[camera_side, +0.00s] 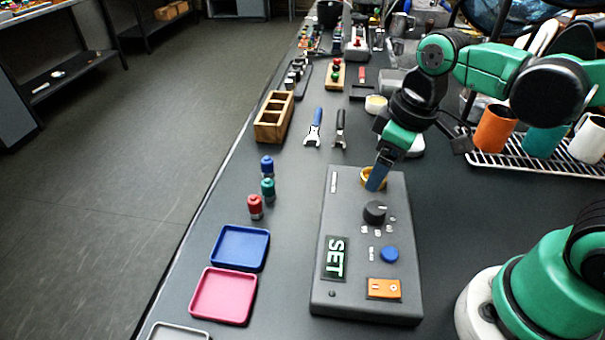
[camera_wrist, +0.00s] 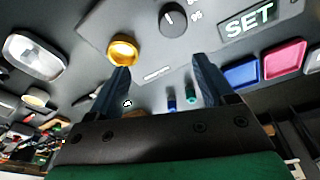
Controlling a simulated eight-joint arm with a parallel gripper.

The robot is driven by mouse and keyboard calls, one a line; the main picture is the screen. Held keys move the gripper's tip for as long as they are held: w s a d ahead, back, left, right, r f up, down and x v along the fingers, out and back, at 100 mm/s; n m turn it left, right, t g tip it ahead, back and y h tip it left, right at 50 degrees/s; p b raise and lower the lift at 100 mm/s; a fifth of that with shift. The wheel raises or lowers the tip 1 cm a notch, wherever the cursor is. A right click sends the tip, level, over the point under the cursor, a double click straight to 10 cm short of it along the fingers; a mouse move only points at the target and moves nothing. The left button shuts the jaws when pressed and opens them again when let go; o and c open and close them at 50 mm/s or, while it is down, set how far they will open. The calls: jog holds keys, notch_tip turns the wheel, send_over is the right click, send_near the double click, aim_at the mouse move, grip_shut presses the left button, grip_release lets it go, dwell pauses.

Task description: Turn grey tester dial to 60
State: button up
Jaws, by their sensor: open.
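The grey tester (camera_side: 350,200) lies on the dark bench with its panel facing up. Its round black dial (camera_side: 375,212) sits mid-panel with small marks below it. A display (camera_side: 335,258) reads SET. The dial also shows in the wrist view (camera_wrist: 172,18), with a white pointer line and partly legible numbers beside it. My gripper (camera_side: 374,188) is at the tester's far end, by the brass ring (camera_side: 366,172), apart from the dial. In the wrist view my gripper (camera_wrist: 160,75) has its two blue fingers spread, with nothing held between them.
A blue button (camera_side: 389,254) and an orange switch (camera_side: 384,289) are on the tester. Blue tray (camera_side: 240,228) and pink tray (camera_side: 247,308) lie left. Three small bottles stand behind them. A rack with mugs (camera_side: 494,128) stands right. Bench between bottles and tester is clear.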

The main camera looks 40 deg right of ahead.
aim_at(377, 207)
jog(key=shift+s+a+f+n+g, duration=0.25)
jog(key=shift+f+n+g, duration=0.1)
jog(key=shift+n+g, duration=0.25)
jog(key=shift+s+a+f+n+g, duration=0.2)
jog(key=shift+s+f+n+g, duration=0.1)
jog(key=shift+n+g, duration=0.3)
jog(key=shift+a+f, duration=0.1)
jog(key=shift+f, duration=2.65)
grip_shut()
